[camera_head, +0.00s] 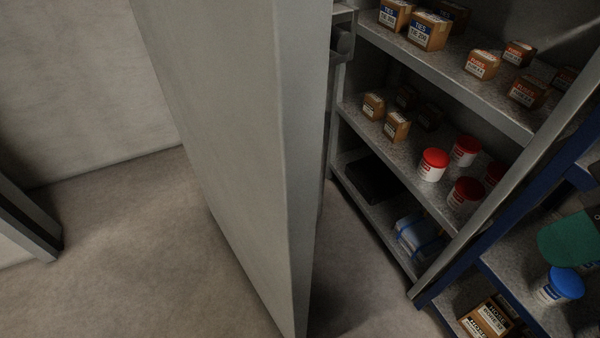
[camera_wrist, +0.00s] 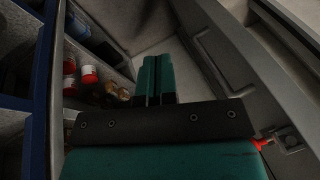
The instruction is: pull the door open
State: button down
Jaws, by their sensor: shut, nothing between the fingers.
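A tall pale grey slab (camera_head: 235,120) stands in the middle of the head view, with its narrow edge facing the shelves; I cannot tell for certain whether it is the door or a wall end. In the wrist view a grey panel that looks like the door (camera_wrist: 240,55) runs along the right, with a bent bar handle (camera_wrist: 213,75) on it. My gripper (camera_wrist: 158,62) has teal fingers that are shut together and empty. It is left of the handle and appears apart from it. The fingertips are not clearly seen in the head view.
A grey shelf unit (camera_head: 435,105) with small boxes and red-lidded tubs (camera_head: 433,164) stands right of the slab. Blue-framed shelving (camera_head: 500,284) with a blue-lidded tub (camera_head: 562,286) is close at far right. Bare floor (camera_head: 140,245) lies left of the slab.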

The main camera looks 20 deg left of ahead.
jog(key=w+a+f+n+g+y, duration=0.15)
jog(key=w+a+f+n, duration=0.25)
jog(key=w+a, duration=0.5)
jog(key=w+a+f+n+g, duration=0.2)
jog(key=w+a+f+n, duration=0.25)
jog(key=w+a, duration=0.4)
jog(key=s+a+f+p, duration=0.3)
jog(key=s+a+f, duration=0.4)
jog(key=f, duration=0.1)
jog(key=shift+s+f+m, duration=0.15)
jog(key=shift+s+m, duration=0.05)
jog(key=shift+m, duration=0.15)
